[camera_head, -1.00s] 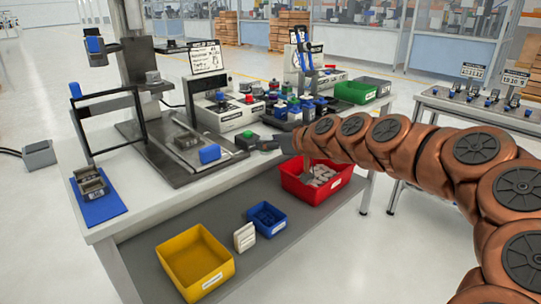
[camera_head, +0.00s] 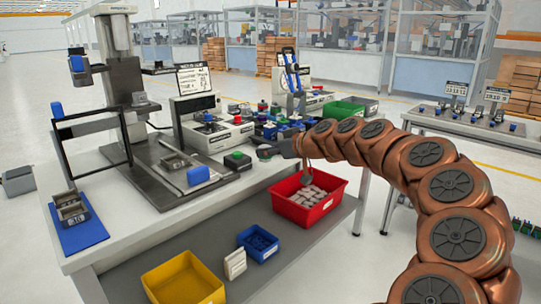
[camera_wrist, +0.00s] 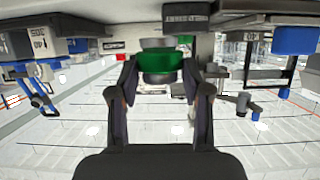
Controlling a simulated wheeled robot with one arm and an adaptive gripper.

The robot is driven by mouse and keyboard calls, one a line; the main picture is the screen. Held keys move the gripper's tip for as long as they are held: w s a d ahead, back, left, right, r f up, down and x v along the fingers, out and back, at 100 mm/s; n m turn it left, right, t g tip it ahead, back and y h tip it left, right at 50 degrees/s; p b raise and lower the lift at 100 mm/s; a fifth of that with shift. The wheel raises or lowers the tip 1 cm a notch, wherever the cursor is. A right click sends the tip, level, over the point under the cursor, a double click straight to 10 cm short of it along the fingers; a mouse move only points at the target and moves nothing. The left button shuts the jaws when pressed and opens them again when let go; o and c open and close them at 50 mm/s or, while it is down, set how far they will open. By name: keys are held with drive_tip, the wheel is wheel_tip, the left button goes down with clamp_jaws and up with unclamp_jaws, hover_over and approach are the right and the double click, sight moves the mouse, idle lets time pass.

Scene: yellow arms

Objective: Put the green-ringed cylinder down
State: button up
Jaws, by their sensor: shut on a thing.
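The green-ringed cylinder (camera_wrist: 163,60) shows in the wrist view with a wide green band and grey parts above and below it. It sits between the two fingertips of my gripper (camera_wrist: 160,72), which is shut on it. In the head view my gripper (camera_head: 268,151) is small and dark, over the right part of the workbench (camera_head: 135,226). I cannot clearly make out the held cylinder there, nor whether it touches the bench top.
A dark block with a green top (camera_head: 237,160) stands left of my gripper. A blue block (camera_head: 198,175) lies on the grey machine base. A red bin (camera_head: 281,207) of grey parts is below. Several coloured parts crowd the bench behind my gripper.

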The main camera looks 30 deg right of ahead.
hover_over(270, 166)
drive_tip(key=shift+s+f, duration=0.15)
drive_tip(key=shift+f, duration=0.2)
drive_tip(key=shift+f, duration=1.7)
drive_tip(key=shift+f+b, duration=0.2)
drive_tip(key=shift+b, duration=0.3)
drive_tip(key=o, duration=1.2)
drive_tip(key=shift+o, duration=0.2)
drive_tip(key=shift+r, duration=0.15)
drive_tip(key=shift+r+p, duration=0.15)
drive_tip(key=shift+p, duration=0.2)
drive_tip(key=v, duration=1.2)
